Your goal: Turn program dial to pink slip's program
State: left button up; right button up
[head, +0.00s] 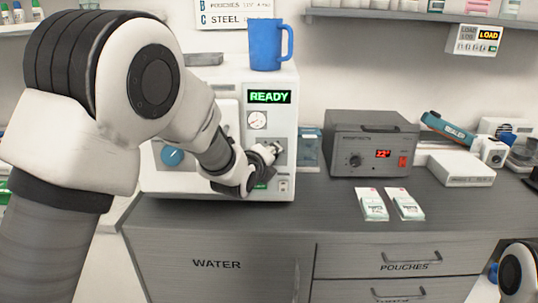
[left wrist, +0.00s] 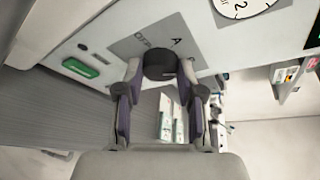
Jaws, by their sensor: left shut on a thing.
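The program dial (left wrist: 160,64) is a dark round knob on a grey lettered plate (left wrist: 140,40) on the white machine's front. My left gripper (left wrist: 160,82) is shut on the dial, with one finger on each side of it. In the head view the white machine (head: 271,85) shows a green READY display and a gauge. My left gripper (head: 264,163) is at the lower right of its front there and hides the dial. The letter A is readable on the plate; the other lettering is partly hidden. I cannot make out a pink slip. My right gripper is out of view.
A blue mug (head: 265,45) stands on the machine. To the right are a grey sealing box (head: 372,145) with a red display, two pouch packs (head: 371,204) on the counter, and a blue sealer (head: 447,128). The front of the counter (head: 330,215) is mostly clear.

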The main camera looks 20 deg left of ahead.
pick_arm(q)
jog(key=shift+m+y, duration=0.3)
jog(key=shift+m, duration=0.1)
dwell(0.3)
jog(key=o, duration=1.1)
jog(key=shift+o, duration=0.2)
jog(key=v, duration=1.2)
